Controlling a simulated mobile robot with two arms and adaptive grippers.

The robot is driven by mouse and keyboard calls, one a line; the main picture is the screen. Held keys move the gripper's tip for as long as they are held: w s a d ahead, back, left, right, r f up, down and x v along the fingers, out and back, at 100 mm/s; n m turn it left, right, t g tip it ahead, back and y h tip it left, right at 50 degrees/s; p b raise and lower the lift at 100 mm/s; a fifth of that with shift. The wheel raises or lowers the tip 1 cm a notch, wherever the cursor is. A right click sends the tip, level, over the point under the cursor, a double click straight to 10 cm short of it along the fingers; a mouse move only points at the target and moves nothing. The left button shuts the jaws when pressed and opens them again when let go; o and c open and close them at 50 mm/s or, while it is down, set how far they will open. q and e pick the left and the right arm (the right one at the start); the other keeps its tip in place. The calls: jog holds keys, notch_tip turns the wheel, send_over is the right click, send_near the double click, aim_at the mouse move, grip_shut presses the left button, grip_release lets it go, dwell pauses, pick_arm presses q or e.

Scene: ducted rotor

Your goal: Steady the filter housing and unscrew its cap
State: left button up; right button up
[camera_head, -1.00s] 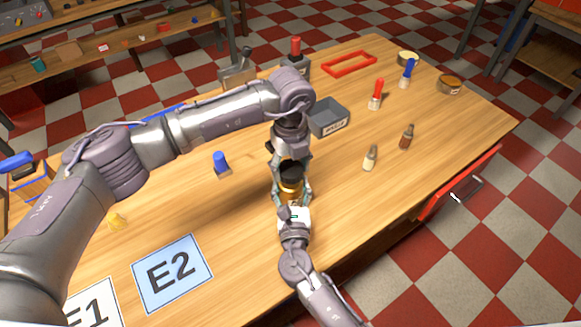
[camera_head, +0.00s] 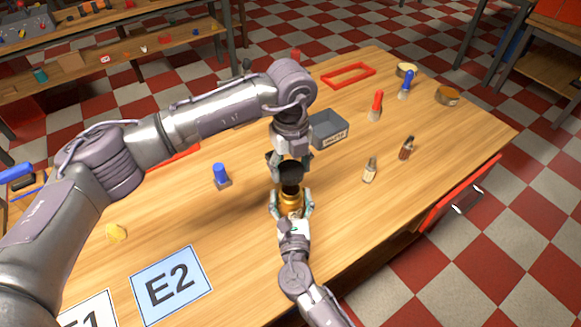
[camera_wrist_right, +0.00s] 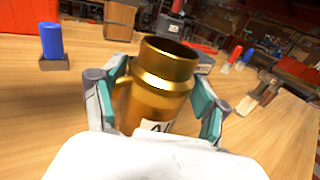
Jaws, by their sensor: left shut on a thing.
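The brass filter housing (camera_head: 290,201) stands upright on the table in the head view, and it fills the middle of the right wrist view (camera_wrist_right: 162,85). Its top is open there, with a bare round rim. My right gripper (camera_head: 292,208) is shut around the housing's body from the near side, with a finger on each side (camera_wrist_right: 160,100). The black cap (camera_head: 291,173) is in my left gripper (camera_head: 290,163), which is shut on it from above. The cap is off the housing, just above its mouth in the head view. Its upper part is partly hidden by the fingers.
A grey labelled bin (camera_head: 329,129) stands behind and right of the housing. A blue-topped piece (camera_head: 221,175) is to the left. The E2 card (camera_head: 171,285) lies front left. The table's right front edge is clear.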

jog(key=shift+o, duration=0.6)
jog(key=shift+s, duration=0.15)
